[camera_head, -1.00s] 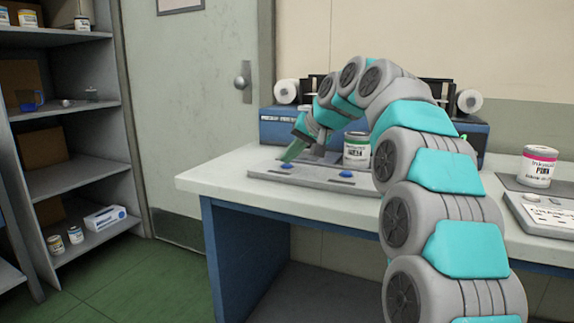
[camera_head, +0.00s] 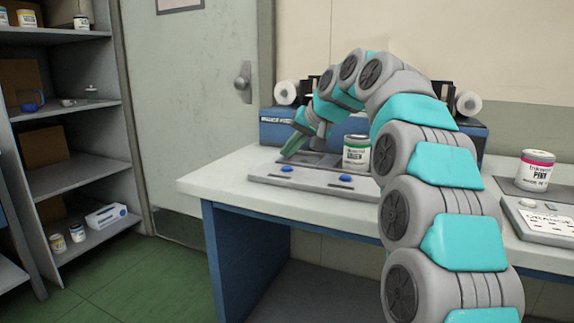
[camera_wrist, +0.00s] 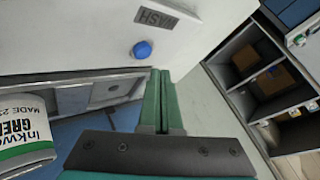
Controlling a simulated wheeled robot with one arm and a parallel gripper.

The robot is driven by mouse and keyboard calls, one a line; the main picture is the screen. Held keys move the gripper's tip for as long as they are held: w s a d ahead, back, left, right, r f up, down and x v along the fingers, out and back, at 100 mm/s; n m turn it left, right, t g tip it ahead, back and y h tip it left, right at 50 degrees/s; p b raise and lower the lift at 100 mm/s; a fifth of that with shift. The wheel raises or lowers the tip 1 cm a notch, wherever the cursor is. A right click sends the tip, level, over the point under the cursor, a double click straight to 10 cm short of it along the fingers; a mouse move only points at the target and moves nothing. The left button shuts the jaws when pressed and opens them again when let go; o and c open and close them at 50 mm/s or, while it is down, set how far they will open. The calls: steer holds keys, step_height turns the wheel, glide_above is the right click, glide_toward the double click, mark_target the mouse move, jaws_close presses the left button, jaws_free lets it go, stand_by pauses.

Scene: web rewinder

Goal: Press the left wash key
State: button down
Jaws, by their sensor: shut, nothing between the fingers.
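The left wash key (camera_head: 286,168) is a blue button near the left end of a grey panel (camera_head: 315,183) on the white table. A second blue key (camera_head: 346,177) sits to its right on that panel. In the wrist view one blue key (camera_wrist: 142,50) shows beside a "WASH" label, just beyond my fingertips and a little left of them. My gripper (camera_head: 284,157) has green fingers. They are shut together and empty, above and behind the left key in the head view. The wrist view shows the closed fingertips (camera_wrist: 162,72) apart from the key in the picture.
An ink can with a green band (camera_head: 356,152) stands just right of my gripper; it also shows in the wrist view (camera_wrist: 25,130). A blue machine (camera_head: 283,128) stands behind. A pink-banded can (camera_head: 536,170) is at the right. Shelves (camera_head: 75,178) stand at the left.

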mark_target(290, 169)
step_height(290, 169, up, 4)
steer(key=p, duration=0.3)
stand_by(0.6)
